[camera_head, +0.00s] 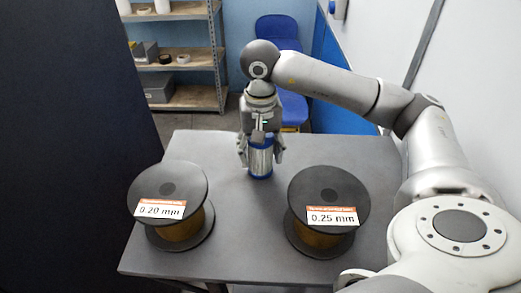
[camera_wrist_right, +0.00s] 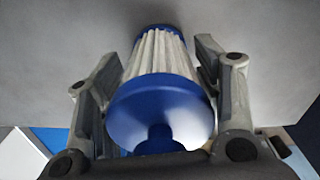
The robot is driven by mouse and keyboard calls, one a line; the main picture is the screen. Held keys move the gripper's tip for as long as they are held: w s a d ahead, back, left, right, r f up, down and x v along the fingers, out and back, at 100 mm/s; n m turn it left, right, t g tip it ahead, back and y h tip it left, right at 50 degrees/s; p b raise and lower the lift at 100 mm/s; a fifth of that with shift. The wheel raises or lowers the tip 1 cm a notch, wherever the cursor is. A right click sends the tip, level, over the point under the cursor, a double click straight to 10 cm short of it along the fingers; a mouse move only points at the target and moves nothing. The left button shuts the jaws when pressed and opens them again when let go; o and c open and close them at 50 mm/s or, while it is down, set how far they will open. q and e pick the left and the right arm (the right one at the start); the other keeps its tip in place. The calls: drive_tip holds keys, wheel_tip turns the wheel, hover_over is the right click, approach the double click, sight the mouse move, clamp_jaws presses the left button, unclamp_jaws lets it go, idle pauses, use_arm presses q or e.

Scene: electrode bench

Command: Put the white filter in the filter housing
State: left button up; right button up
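The white filter (camera_head: 261,158) stands upright on the grey table, with a blue cap at its top and bottom. In the right wrist view the filter (camera_wrist_right: 160,60) shows white pleats and a wide blue cap with a knob toward the camera. My right gripper (camera_head: 261,150) points down over it, one finger on each side; its fingers (camera_wrist_right: 163,75) lie close along the pleats. Whether both fingers press on it is unclear. I see no filter housing in either view. My left gripper is out of view.
Two black spools stand on the table (camera_head: 252,232), one labelled 0.20 mm (camera_head: 180,189) at the left and one labelled 0.25 mm (camera_head: 327,187) at the right. Table between them is clear. Behind are a blue chair (camera_head: 277,28) and a shelf (camera_head: 175,66).

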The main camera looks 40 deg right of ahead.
drive_tip(key=shift+o, duration=1)
